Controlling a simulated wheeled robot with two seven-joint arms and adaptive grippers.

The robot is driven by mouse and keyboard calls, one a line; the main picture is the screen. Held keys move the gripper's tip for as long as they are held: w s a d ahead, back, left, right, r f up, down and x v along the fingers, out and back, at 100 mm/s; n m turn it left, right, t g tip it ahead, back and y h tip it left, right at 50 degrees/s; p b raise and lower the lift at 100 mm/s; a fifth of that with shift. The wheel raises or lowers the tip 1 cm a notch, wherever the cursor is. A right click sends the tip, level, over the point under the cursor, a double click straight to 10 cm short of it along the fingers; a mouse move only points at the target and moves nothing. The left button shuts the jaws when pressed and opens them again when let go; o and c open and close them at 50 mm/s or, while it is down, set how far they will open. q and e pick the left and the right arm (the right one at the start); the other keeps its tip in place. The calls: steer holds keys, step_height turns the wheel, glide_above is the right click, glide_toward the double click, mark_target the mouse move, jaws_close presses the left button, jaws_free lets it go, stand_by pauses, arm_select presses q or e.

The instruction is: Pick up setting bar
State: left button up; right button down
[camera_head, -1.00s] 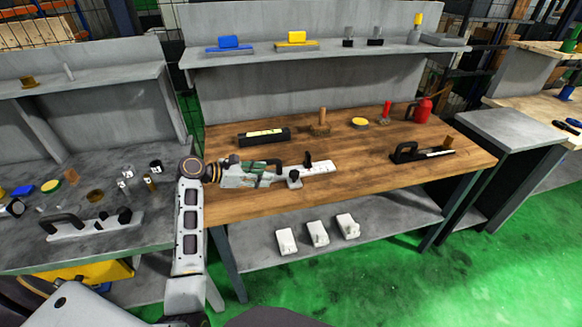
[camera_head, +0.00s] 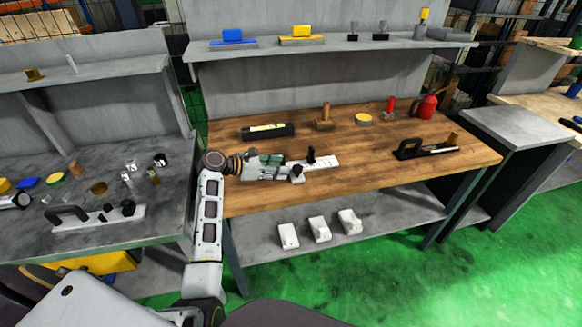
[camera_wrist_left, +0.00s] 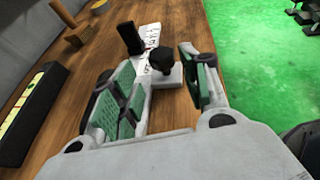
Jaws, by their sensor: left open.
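The setting bar (camera_head: 326,161) is a pale bar with marks and dark upright knobs. It lies on the wooden table near the left-front edge. My left gripper (camera_head: 277,168) is at the bar's left end and covers that end in the head view. In the left wrist view the gripper (camera_wrist_left: 160,88) is open, its green-padded fingers apart. The bar (camera_wrist_left: 152,37) shows beyond and between the fingers, with one dark knob near the middle. Whether the fingers touch it cannot be told. My right gripper is not in view.
A similar bar (camera_head: 98,216) with a black handle lies on the grey table at left. A black-handled tool (camera_head: 428,150) lies at the right of the wooden table (camera_head: 360,180). A black box (camera_head: 267,131) and a wooden-handled brush (camera_head: 325,122) stand behind the gripper.

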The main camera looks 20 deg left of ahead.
mark_target(293, 168)
arm_select(q)
steer(key=shift+x, duration=1.65)
steer(key=shift+x, duration=2.6)
steer(key=shift+s+f, duration=0.15)
steer(key=shift+s, duration=0.05)
steer(key=shift+c, duration=0.4)
jaws_close()
